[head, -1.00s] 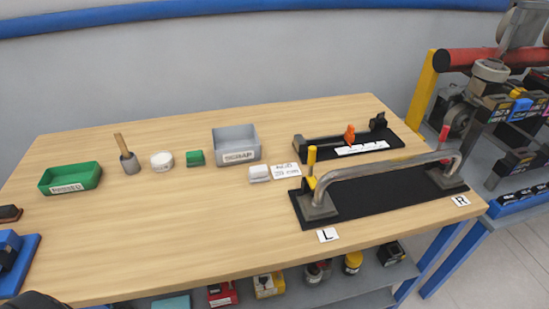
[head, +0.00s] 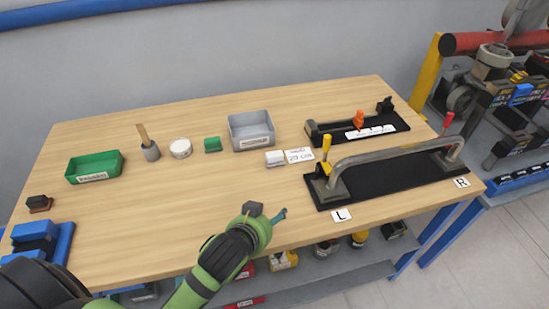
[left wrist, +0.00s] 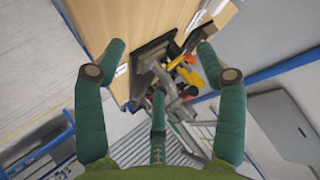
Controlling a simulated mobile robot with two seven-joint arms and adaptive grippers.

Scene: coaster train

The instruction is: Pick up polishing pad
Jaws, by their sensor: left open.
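No label marks the polishing pad, so I cannot tell for certain which thing it is. A small green block (head: 212,144) lies on the table between a round white tin (head: 180,148) and the grey bin. A small white block (head: 275,158) lies in front of the bin beside a printed card (head: 300,155). My right gripper is out of view.
A bent metal tube (head: 395,160) stands in a black fixture at right. A grey bin (head: 251,145), a green tray (head: 94,177) and a wooden-handled tool (head: 148,150) stand at the back. A dark brown block (head: 39,203) is at left. The table's middle is clear.

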